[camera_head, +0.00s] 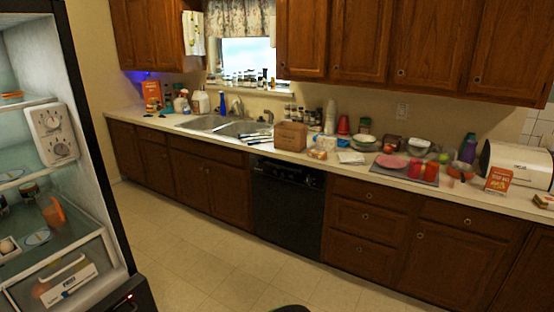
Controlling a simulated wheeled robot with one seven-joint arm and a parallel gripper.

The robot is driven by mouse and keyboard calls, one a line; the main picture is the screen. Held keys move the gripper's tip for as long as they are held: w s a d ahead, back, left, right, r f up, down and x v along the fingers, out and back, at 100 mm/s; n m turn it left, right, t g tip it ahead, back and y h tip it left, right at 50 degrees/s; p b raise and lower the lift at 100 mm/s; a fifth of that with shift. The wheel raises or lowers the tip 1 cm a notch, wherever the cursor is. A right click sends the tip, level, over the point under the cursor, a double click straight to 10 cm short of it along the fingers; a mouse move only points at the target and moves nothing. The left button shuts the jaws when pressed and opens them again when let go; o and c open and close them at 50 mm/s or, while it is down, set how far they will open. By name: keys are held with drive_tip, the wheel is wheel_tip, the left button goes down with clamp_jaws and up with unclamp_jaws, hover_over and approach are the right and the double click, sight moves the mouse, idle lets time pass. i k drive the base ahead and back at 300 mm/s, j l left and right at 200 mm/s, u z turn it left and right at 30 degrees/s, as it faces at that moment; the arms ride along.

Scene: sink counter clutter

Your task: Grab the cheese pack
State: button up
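I cannot tell for sure which thing is the cheese pack. A small orange and pale pack (317,154) lies on the counter in front of a brown cardboard box (290,137). A white flat packet (351,158) lies to its right. Labels are too small to read. My gripper is not in view; only a dark rounded shape, too cropped to identify, shows at the bottom edge.
The long counter (340,168) carries a double sink (213,122), cups, bowls, a tray with pink and red dishes, and a white appliance (517,165). A black dishwasher (286,210) sits below. An open fridge (62,230) stands at left. The tiled floor (215,260) is clear.

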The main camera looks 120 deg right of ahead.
sight(316, 154)
drive_tip(key=z, duration=4.6)
drive_tip(key=i+u, duration=0.1)
drive_tip(key=i, duration=1.05)
drive_tip(key=i+j+u, duration=0.15)
drive_tip(key=i, duration=0.4)
drive_tip(key=i+l+u, duration=0.1)
drive_tip(key=i, duration=0.45)
drive_tip(key=i+l+u, duration=0.1)
drive_tip(key=i, duration=0.45)
drive_tip(key=i+l, duration=0.15)
drive_tip(key=i, duration=0.4)
drive_tip(key=i+l+u, duration=0.15)
drive_tip(key=i, duration=0.45)
